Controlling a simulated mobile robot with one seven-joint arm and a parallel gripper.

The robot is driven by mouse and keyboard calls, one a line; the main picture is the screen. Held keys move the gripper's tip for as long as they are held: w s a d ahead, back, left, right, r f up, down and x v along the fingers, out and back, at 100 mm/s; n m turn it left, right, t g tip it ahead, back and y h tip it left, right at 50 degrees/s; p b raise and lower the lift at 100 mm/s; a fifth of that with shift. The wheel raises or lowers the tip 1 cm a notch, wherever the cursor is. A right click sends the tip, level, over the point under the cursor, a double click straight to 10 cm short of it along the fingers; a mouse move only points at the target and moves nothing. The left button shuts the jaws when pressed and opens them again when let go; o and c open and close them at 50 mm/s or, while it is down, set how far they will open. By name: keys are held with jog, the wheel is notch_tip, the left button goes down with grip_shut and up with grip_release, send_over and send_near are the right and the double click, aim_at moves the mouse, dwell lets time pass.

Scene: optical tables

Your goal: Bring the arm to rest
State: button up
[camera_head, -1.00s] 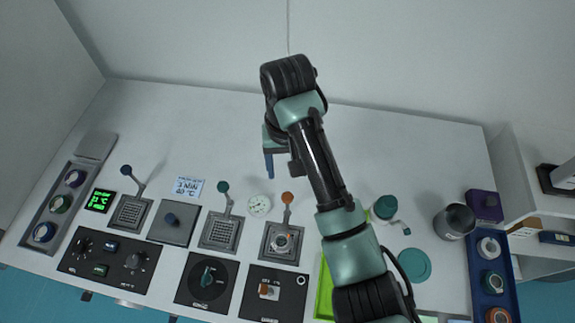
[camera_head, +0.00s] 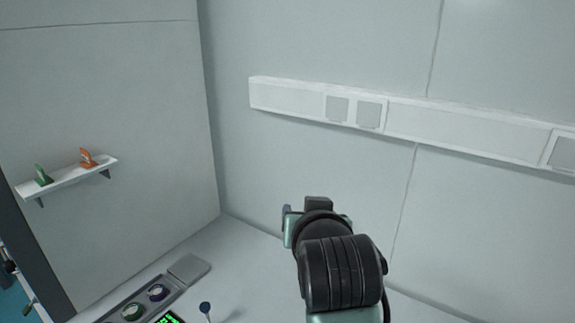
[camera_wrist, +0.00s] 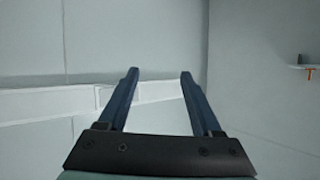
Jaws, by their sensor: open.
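My gripper shows in the wrist view (camera_wrist: 160,100) with its two blue fingers apart and nothing between them. It faces the pale walls, with the wall rail (camera_wrist: 60,102) behind the fingers. In the head view my arm (camera_head: 340,265) rises from the bottom edge, bent, with its wrist end raised in front of the wall. Only a small bluish part of the gripper (camera_head: 287,213) shows there, at the left of the wrist; its fingertips are mostly hidden.
A wall rail with sockets (camera_head: 300,101) runs behind the arm. A small shelf (camera_head: 70,178) on the left wall holds a green item (camera_head: 43,176) and an orange item (camera_head: 88,158). The table (camera_head: 228,258) shows at the bottom with a grey tray (camera_head: 125,312) of round pieces and a blue-knobbed lever (camera_head: 205,307).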

jog(key=s+a+r+n+t, duration=0.1)
jog(key=s+a+r+t, duration=0.15)
jog(key=r, duration=0.45)
jog(key=s+a+r+t, duration=0.1)
jog(key=r+t, duration=0.2)
jog(key=r, duration=0.3)
jog(key=s+r+t, duration=0.8)
jog(key=s+r, duration=0.7)
jog(key=r, duration=0.2)
jog(key=shift+s+d+r+t+b, duration=0.15)
jog(key=shift+s+r+t+b, duration=0.1)
jog(key=shift+s+t+b, duration=0.15)
